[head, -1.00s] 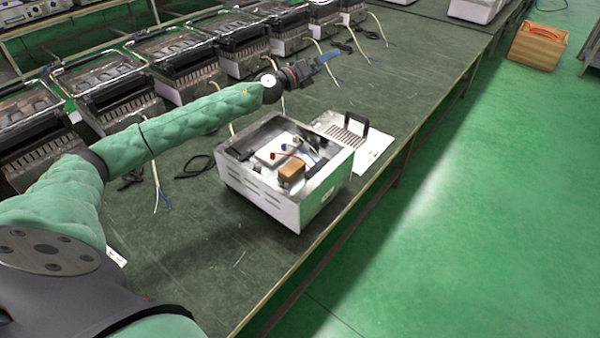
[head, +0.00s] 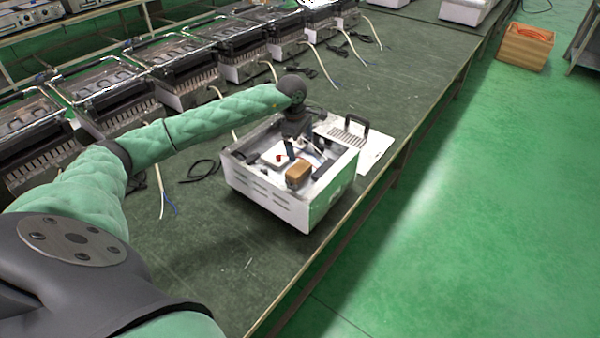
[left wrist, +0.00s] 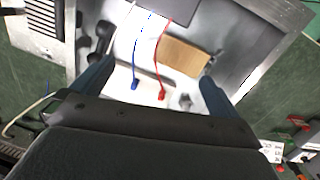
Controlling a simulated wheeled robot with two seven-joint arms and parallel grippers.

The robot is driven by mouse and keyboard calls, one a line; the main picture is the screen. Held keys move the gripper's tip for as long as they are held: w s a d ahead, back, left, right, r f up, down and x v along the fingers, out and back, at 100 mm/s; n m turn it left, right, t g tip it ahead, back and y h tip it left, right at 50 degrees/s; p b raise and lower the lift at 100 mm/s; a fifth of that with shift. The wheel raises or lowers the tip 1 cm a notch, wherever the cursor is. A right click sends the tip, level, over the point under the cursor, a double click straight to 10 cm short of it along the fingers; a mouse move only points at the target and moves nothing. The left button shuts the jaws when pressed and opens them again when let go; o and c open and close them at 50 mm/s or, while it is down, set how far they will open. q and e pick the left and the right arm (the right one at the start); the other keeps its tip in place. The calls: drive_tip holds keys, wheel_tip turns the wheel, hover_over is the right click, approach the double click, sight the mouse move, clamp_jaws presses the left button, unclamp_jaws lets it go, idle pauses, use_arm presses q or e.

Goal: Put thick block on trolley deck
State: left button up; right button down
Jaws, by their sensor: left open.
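The thick block looks to be the brown wooden block (head: 298,175) inside the open white metal housing (head: 265,190) on the bench. In the left wrist view the block (left wrist: 183,56) lies between and just beyond my finger tips, nearer the right finger. My left gripper (head: 291,152) points down into the housing, beside and behind the block in the head view. It is open and empty, and I see no contact with the block. Red and blue wire ends (left wrist: 148,90) hang between the fingers. I cannot make out a trolley deck. My right gripper is not in view.
The housing walls surround the gripper closely. A white panel with a black handle (head: 372,155) lies behind it. A row of heater units (head: 180,75) with loose cables lines the bench's far side. A wooden crate (head: 515,48) stands on the open green floor.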

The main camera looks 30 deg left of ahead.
sight(299, 171)
use_arm(q)
drive_tip(key=shift+s+a+f+m+g+y, duration=0.1)
drive_tip(key=shift+s+a+m+g+y, duration=0.2)
drive_tip(key=shift+s, duration=0.25)
drive_tip(key=shift+s+a+f+m+g+y, duration=0.1)
drive_tip(key=shift+s+a+m+g, duration=0.1)
drive_tip(key=shift+s+a+g, duration=0.3)
drive_tip(key=shift+s+m, duration=0.15)
drive_tip(key=shift+m, duration=0.25)
drive_tip(key=shift+d+f+p, duration=0.1)
drive_tip(key=shift+f+p, duration=0.45)
drive_tip(key=shift+f, duration=0.75)
wheel_tip(299, 171, down, 5)
drive_tip(key=p, duration=0.2)
drive_tip(key=shift+p, duration=0.3)
drive_tip(key=c, duration=0.9)
drive_tip(key=shift+c, duration=0.7)
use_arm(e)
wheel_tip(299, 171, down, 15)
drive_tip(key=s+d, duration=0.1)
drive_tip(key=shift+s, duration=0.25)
